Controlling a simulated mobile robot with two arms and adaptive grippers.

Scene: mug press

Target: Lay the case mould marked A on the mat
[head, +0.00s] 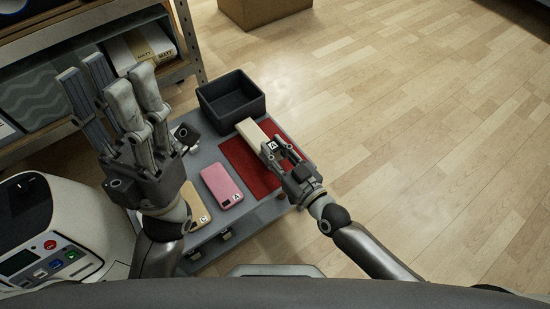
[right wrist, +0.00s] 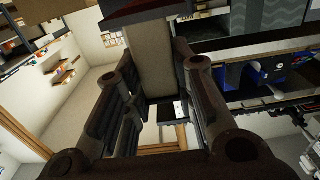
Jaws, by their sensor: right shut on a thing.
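The cream case mould marked A (head: 252,132) is a long block with a black A label at its near end. My right gripper (head: 277,152) is shut on that near end. The mould is over the red mat (head: 238,158); I cannot tell whether it touches it. In the right wrist view the mould (right wrist: 152,65) runs between the fingers of my right gripper (right wrist: 155,95). My left gripper (head: 110,95) is raised at the left of the head view, fingers apart and empty, hiding part of the table.
A pink phone case marked A (head: 221,185) and a tan one marked C (head: 194,203) lie on the grey table (head: 240,213). A black bin (head: 231,99) stands behind the mat. A white press (head: 40,225) stands at left, shelving (head: 140,48) behind.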

